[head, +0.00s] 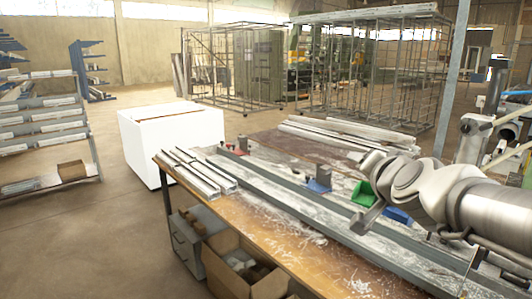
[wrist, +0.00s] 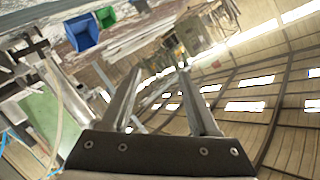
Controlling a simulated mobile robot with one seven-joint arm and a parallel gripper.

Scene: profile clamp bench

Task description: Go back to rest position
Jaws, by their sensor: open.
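My gripper (wrist: 160,72) shows in the wrist view with its two fingers apart and nothing between them. The view there is tilted, with the roof and its bright skylights behind the fingers. In the head view my arm reaches in from the right, above the right part of the workbench (head: 262,212). The fingertips are hard to make out there. Long metal profiles (head: 205,172) lie on the bench's left end.
A green bin (head: 362,192) and a blue bin (head: 397,215) sit on the bench close to my arm. A white box (head: 172,140) stands behind the bench's left end. Cardboard boxes (head: 228,278) are below the front edge. The floor at left is clear.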

